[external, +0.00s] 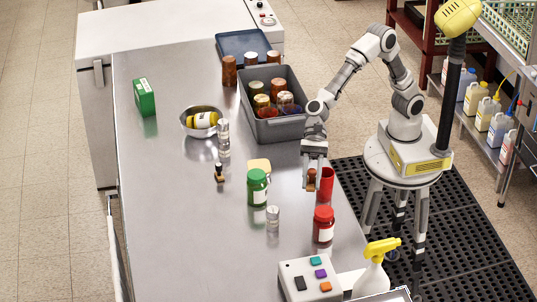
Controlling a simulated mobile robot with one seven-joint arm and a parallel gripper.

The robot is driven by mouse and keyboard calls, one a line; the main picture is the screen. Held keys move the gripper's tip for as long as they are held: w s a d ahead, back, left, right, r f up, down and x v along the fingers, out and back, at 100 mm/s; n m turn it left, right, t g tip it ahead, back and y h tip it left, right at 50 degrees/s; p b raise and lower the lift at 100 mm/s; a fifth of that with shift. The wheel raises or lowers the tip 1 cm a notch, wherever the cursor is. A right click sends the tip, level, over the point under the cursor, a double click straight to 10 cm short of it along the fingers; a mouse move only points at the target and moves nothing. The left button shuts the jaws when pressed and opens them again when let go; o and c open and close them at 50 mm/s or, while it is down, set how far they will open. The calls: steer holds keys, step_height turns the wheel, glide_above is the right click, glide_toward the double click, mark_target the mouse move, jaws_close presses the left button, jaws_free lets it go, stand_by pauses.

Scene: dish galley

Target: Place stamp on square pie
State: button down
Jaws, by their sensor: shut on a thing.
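A small stamp-like piece with a dark upright handle and brown base (219,173) stands on the counter, well left of my gripper. A pale yellow, squarish thing (260,164), perhaps the square pie, lies behind a green jar (257,188), which hides its front.
A grey bin (283,129) of jars stands behind my gripper. A metal bowl (198,122), glass shakers (223,140) and a green box (144,97) are left. A red jar (323,226), a button box (310,280) and a spray bottle (374,270) stand in front. The counter's left front is clear.

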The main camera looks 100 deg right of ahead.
steer(key=w+d+m+t+h+b, duration=0.1)
steer(key=w+d+m+t, duration=0.15)
steer(key=d, duration=1.75)
steer(key=w+d+m+t+h, duration=0.2)
steer(key=d+m, duration=0.1)
steer(key=d, duration=1.7)
steer(key=b, duration=0.3)
glide_above(261, 165)
steer(key=a, duration=0.3)
steer(key=shift+n, duration=0.25)
steer(key=f, duration=1.2)
steer(key=shift+w, duration=0.4)
steer(key=shift+a+f+b, duration=0.1)
steer(key=shift+f+b, duration=0.65)
steer(key=shift+f, duration=1.2)
steer(key=shift+f, duration=0.1)
